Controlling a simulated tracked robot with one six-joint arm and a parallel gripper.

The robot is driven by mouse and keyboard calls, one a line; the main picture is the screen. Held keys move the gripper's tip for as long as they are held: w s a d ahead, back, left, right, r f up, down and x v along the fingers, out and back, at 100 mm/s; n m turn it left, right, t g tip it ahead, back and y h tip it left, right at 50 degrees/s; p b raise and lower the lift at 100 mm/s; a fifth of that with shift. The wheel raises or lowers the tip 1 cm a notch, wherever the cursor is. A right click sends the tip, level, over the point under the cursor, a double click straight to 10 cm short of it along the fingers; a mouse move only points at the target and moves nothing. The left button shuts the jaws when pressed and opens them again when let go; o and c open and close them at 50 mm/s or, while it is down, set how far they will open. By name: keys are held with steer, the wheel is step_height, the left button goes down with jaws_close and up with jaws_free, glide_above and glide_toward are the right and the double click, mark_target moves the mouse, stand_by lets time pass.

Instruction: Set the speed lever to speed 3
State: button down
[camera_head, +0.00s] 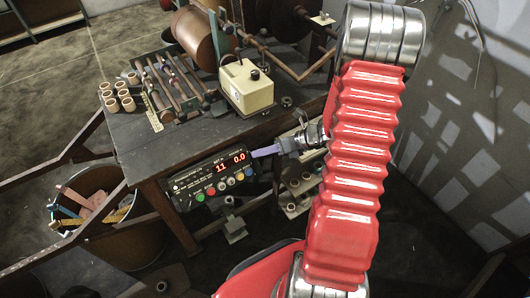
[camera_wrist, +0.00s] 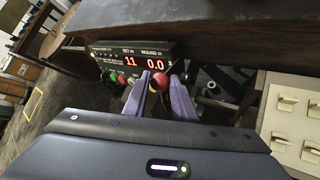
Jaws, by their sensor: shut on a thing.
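The speed lever shows in the wrist view as a round red knob (camera_wrist: 160,82) on a dark stem. My gripper (camera_wrist: 162,86) has its two purple fingers on either side of this knob, shut on it. In the head view my gripper (camera_head: 262,152) reaches left to the right end of the black control box (camera_head: 212,178). The box has a red-digit display and coloured buttons. The knob cannot be made out in the head view. No speed marks beside the lever are readable, so its setting cannot be told.
The control box is below the front edge of the dark workbench (camera_head: 165,150). On the bench are a cream box (camera_head: 246,87), rollers and several cardboard cores (camera_head: 117,96). A bin (camera_head: 100,205) stands on the floor at left. A pale panel with switches (camera_wrist: 292,125) is at right in the wrist view.

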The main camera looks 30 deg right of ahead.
steer(key=shift+w+r, duration=0.2)
steer(key=shift+w, duration=0.1)
steer(key=c, duration=1.9)
jaws_free()
steer(key=o, duration=0.4)
steer(key=shift+f, duration=0.1)
steer(key=shift+o, duration=0.2)
steer(key=shift+s, duration=0.1)
steer(key=v, duration=1.3)
steer(key=shift+s+d, duration=0.25)
